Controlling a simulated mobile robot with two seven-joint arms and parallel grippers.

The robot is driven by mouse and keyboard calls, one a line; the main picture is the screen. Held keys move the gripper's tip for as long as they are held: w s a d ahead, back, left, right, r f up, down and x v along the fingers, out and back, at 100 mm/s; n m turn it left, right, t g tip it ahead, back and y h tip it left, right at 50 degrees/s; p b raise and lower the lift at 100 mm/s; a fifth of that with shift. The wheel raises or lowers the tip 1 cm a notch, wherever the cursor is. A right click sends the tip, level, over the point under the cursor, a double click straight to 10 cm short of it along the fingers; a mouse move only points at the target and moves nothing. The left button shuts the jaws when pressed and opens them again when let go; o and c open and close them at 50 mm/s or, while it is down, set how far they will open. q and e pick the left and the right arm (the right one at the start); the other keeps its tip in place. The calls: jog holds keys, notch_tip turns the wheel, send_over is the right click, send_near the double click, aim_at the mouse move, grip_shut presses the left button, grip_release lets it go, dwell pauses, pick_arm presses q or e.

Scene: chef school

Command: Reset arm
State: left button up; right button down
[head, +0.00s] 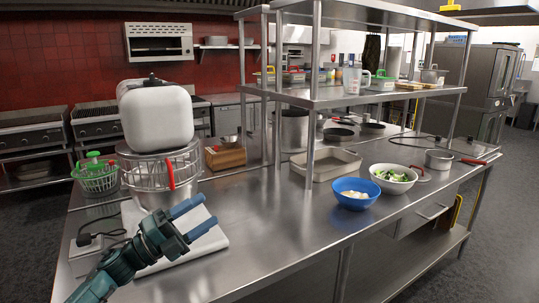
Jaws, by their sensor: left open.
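My left gripper (195,220) comes in from the lower left, above the near left part of the steel counter (270,230). Its two blue fingers are apart, with nothing between them, and point up and to the right. It is in front of the white base of a stand mixer (157,115); whether it touches the base cannot be told. The mixer has a wire bowl guard with a red handle. My right gripper is not in view.
A blue bowl (356,193) with pale contents, a white bowl (393,179) with green pieces, a saucepan (439,159) and a rectangular tray (326,166) stand to the right. A green basket (96,177) is at left. Shelf posts rise mid-counter. The front counter middle is clear.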

pick_arm(q)
jog(key=s+f+n+t+y, duration=0.3)
jog(key=s+f+n+y, duration=0.3)
jog(key=f+n, duration=0.55)
jog(key=s+f+n+t+y, duration=0.2)
jog(key=s+f+n+y, duration=0.4)
jog(key=f+n, duration=0.5)
jog(key=s+f+n+g+y, duration=0.2)
jog(key=s+f, duration=0.4)
jog(key=s, duration=0.3)
jog(key=s+f+n+g+y, duration=0.2)
jog(key=s+f+n+g, duration=0.2)
jog(key=s+f, duration=0.3)
jog(key=shift+s+a+n+g, duration=0.3)
jog(key=shift+s+n, duration=0.15)
jog(key=shift+s, duration=0.7)
